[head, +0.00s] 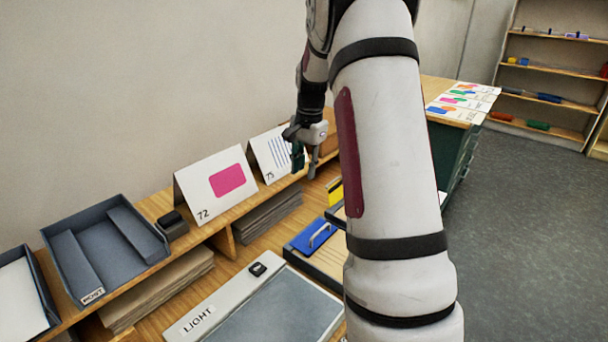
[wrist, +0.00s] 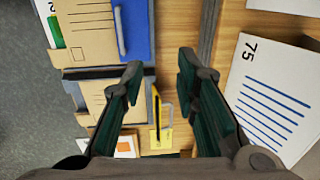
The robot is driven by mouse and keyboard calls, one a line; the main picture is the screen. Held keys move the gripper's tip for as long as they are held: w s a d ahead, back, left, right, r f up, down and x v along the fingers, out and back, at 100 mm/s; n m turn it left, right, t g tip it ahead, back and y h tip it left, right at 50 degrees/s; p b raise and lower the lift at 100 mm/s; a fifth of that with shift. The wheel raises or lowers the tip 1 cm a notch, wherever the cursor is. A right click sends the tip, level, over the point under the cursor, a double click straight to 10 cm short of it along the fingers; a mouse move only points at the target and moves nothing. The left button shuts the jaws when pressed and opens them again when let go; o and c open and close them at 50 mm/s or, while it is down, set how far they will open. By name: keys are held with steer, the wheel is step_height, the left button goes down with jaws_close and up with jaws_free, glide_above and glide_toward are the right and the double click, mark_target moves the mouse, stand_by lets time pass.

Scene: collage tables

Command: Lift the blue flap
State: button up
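The blue flap (head: 308,234) is a flat blue panel with a grey bar handle (head: 319,236). It lies on a box on the wooden table, left of my arm in the head view, which hides part of it. In the wrist view, the blue flap (wrist: 138,32) is at the top, left of centre, with its handle (wrist: 120,30) along its left side. My gripper (head: 305,166) hangs above the table near the card marked 75, apart from the flap. In the wrist view, my gripper (wrist: 162,66) has its fingers spread with nothing between them.
Cards marked 72 (head: 196,194) and 75 (head: 264,157) stand on a raised shelf along the wall. A yellow piece (head: 335,188) is behind the flap. A grey LIGHT panel (head: 285,307) lies in front. A grey tray (head: 72,236) is at left.

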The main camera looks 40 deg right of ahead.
steer(key=c, duration=0.3)
steer(key=s+f+m+b, duration=0.1)
steer(key=s+f+m, duration=0.1)
steer(key=m, duration=0.1)
steer(key=s+f+m, duration=0.2)
steer(key=m, duration=0.1)
steer(key=s+d+f+m+b, duration=0.1)
steer(key=s+f+m, duration=0.1)
steer(key=m, duration=0.1)
steer(key=shift+s+m+t+y+b, duration=0.15)
steer(key=shift+m+t+y+b, duration=0.15)
steer(key=shift+b, duration=0.05)
jaws_close()
steer(key=m+t+b, duration=0.1)
steer(key=m+b, duration=0.2)
steer(key=m, duration=0.5)
glide_toward(314, 232)
steer(key=s+f, duration=0.1)
steer(key=f, duration=0.1)
steer(key=s+f, duration=0.3)
steer(key=shift+s+a+f, duration=0.15)
steer(key=shift+a+f, duration=0.1)
steer(key=shift+f, duration=0.15)
steer(key=shift+r, duration=0.2)
steer(key=shift+r+g+p, duration=0.15)
steer(key=shift+g+p, duration=0.15)
steer(key=shift+p, duration=0.3)
